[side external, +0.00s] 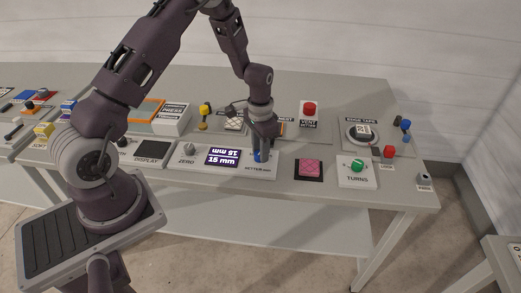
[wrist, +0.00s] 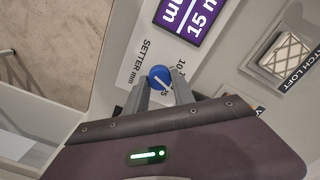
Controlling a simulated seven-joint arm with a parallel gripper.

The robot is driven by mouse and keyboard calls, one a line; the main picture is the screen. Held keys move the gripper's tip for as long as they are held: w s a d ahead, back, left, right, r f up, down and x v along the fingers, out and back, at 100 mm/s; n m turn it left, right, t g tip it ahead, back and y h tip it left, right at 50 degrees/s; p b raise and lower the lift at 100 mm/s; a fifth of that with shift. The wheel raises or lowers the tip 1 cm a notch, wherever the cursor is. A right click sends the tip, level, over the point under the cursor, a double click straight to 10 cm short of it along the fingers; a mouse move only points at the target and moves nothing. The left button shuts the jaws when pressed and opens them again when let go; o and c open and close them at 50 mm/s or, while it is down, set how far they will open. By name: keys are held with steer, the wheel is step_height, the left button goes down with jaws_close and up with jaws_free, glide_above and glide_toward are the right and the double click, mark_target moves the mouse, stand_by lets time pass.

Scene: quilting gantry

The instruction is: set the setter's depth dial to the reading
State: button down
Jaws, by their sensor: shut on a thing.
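The blue setter dial (wrist: 161,78) sits on a white panel marked "SETTER mm", with a white line across its top slanting from upper left to lower right in the wrist view. Small scale numbers beside it are partly hidden by my fingers. My gripper (wrist: 160,90) is shut on the dial, one finger on each side. In the side view, my gripper (side external: 261,150) comes down from above onto the dial (side external: 259,156), which is mostly hidden. The purple display (side external: 222,157) left of the dial reads 15 mm, with an upside-down line above it; it also shows in the wrist view (wrist: 188,18).
A pink quilted patch (side external: 310,168) and the green TURNS knob (side external: 357,166) are to the right. A red vent button (side external: 309,108) and a patch loft window (wrist: 294,53) lie behind.

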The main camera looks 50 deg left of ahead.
steer(key=n, duration=0.6)
steer(key=shift+n, duration=0.4)
stand_by(0.4)
steer(key=c, duration=1.1)
jaws_free()
steer(key=shift+o, duration=0.2)
step_height(320, 180, up, 7)
steer(key=shift+r, duration=0.1)
steer(key=shift+r, duration=0.1)
